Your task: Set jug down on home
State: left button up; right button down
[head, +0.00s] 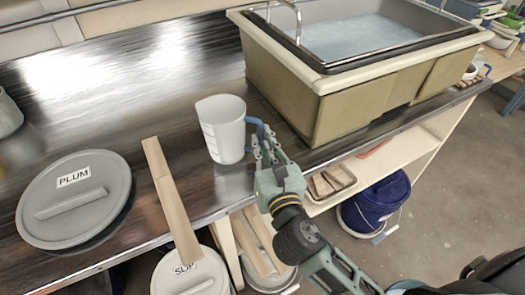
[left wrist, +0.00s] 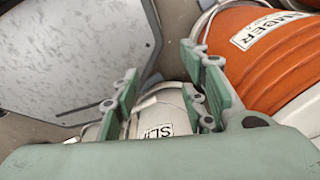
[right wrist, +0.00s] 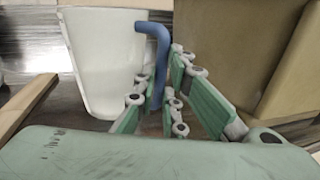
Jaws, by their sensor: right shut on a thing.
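The jug (head: 222,130) is a white translucent measuring jug with a blue handle (right wrist: 160,60). It is upright over the dark metal bench, between a wooden strip and the large sink tub. I cannot tell whether its base touches the bench. My right gripper (head: 263,148) is shut on the handle, at the jug's right side; the jug's white body also shows in the right wrist view (right wrist: 98,60). No marked home spot can be made out. My left gripper (left wrist: 160,68) is open and empty, above a white bucket labelled as slip (left wrist: 165,110).
The sink tub (head: 290,85) stands close right of the jug. The wooden strip (head: 172,200) lies to its left, then a grey PLUM lid (head: 75,200). Bare bench (head: 120,100) lies behind. Below are a blue bucket (head: 375,205) and an orange AMBER bucket (left wrist: 265,65).

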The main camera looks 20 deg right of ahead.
jog(key=shift+f, duration=0.8)
pick_arm(q)
jog(key=shift+s+f, duration=0.35)
jog(key=shift+s, duration=0.2)
pick_arm(e)
jog(key=shift+f, duration=0.15)
jog(key=shift+f, duration=0.15)
jog(key=c, duration=1.8)
grip_release()
pick_arm(q)
jog(key=shift+w, duration=0.1)
jog(key=shift+w+a+f+b, duration=0.1)
jog(key=shift+f+b, duration=1.5)
jog(key=shift+b, duration=0.15)
pick_arm(e)
jog(key=shift+s+a, duration=0.15)
jog(key=shift+s, duration=5.9)
